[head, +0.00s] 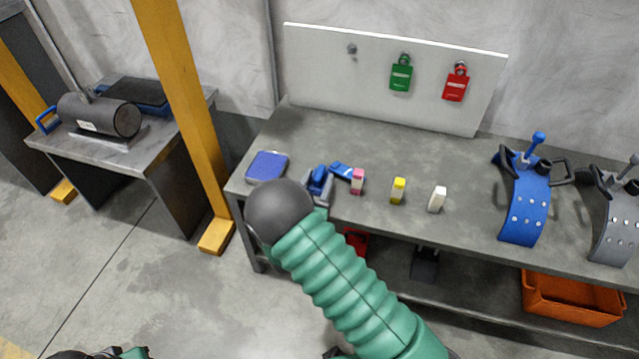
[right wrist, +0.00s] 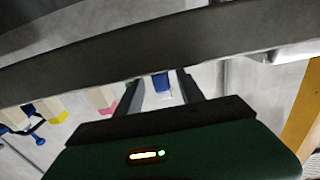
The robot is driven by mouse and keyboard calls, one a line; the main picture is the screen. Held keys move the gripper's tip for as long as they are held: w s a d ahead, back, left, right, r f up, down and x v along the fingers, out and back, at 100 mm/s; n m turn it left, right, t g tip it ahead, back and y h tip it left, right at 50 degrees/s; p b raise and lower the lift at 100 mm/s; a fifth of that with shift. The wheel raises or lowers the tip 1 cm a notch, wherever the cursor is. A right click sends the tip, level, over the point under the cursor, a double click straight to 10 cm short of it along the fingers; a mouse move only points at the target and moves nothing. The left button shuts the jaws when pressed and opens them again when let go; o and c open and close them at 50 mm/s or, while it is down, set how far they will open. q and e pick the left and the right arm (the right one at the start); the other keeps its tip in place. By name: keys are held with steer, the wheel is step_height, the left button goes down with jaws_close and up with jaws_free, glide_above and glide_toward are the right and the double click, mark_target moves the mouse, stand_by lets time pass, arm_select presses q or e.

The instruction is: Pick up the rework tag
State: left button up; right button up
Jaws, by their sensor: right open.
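A small blue piece (head: 319,177) stands at the left part of the grey workbench, beside another blue piece (head: 342,171). No label is readable, so I cannot tell whether either is the rework tag. A green tag (head: 401,76) and a red tag (head: 455,86) hang on the white board. My right gripper (head: 317,188) is open at the bench's front left, with its jaws around or just in front of the first blue piece. In the right wrist view a blue piece (right wrist: 161,83) shows between the two fingers; contact cannot be told. My left gripper is not visible.
A blue pad (head: 267,166) lies left of my gripper. Pink-and-white (head: 357,181), yellow-and-white (head: 398,190) and white (head: 437,199) blocks stand to the right. A blue curved fixture (head: 525,205) stands farther right. A yellow post (head: 180,90) rises left of the bench (head: 470,230).

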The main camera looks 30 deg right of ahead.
mark_target(323, 165)
steer(key=b+x, duration=0.2)
steer(key=x, duration=0.3)
steer(key=shift+w+a+b, duration=0.1)
steer(key=shift+w+b, duration=0.05)
steer(key=shift+b, duration=0.25)
steer(key=shift+w, duration=0.2)
steer(key=shift+d+r, duration=0.1)
steer(key=shift+d, duration=0.15)
jaws_close()
